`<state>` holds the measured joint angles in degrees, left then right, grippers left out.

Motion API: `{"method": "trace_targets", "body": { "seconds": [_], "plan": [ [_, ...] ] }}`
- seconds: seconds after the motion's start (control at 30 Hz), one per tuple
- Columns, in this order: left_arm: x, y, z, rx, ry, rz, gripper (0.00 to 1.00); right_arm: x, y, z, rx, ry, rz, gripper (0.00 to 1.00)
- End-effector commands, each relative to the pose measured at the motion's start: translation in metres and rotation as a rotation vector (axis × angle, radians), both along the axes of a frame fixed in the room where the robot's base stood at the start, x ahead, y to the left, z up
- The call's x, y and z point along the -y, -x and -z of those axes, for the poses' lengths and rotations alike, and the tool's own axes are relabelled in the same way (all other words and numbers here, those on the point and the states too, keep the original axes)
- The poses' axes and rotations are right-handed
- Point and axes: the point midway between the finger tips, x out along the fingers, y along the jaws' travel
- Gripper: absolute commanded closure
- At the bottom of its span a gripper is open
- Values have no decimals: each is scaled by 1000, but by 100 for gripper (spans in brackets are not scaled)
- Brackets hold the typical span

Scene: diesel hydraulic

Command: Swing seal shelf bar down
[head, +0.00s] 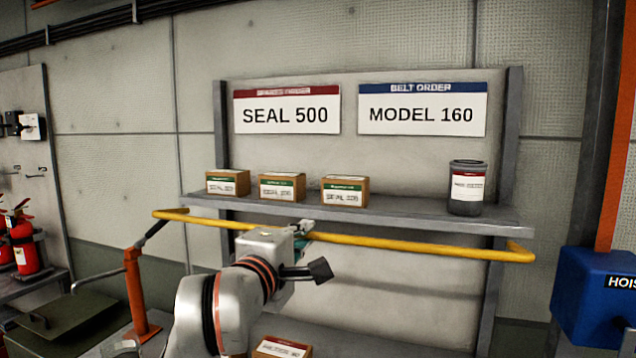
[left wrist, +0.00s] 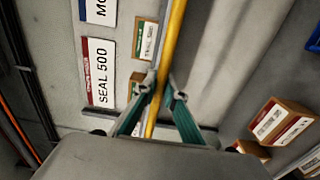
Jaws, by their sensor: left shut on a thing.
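The yellow seal shelf bar (head: 430,246) runs across the front of the shelf, a little below the shelf board in the head view. Its ends bend back toward the shelf frame. My left gripper (head: 300,232) is at the bar, left of its middle. In the left wrist view the green fingers (left wrist: 159,92) are shut with the yellow bar (left wrist: 177,22) between them. The gripper's far side is hidden in the head view. My right gripper is out of view.
The shelf (head: 410,215) holds several boxes, including a seal box (head: 345,191), and a dark canister (head: 467,188). A lower box (head: 283,347) sits beneath. An orange post (head: 137,290) stands left, a blue hoist box (head: 595,290) right. Signs read SEAL 500 (head: 286,115) and MODEL 160 (head: 421,115).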

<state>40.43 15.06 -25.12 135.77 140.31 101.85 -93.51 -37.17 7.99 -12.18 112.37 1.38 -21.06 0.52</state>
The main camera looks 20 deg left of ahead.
Motion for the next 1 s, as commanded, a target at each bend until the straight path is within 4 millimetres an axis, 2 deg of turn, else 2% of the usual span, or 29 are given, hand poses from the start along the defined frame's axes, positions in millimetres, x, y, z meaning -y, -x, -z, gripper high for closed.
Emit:
{"method": "trace_targets", "body": {
  "seconds": [0.37,1.0],
  "plan": [
    [0,0,3,1,0,0,96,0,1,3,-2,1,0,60],
    [0,1,40,0,-1,0,96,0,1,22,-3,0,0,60]
  ]
}}
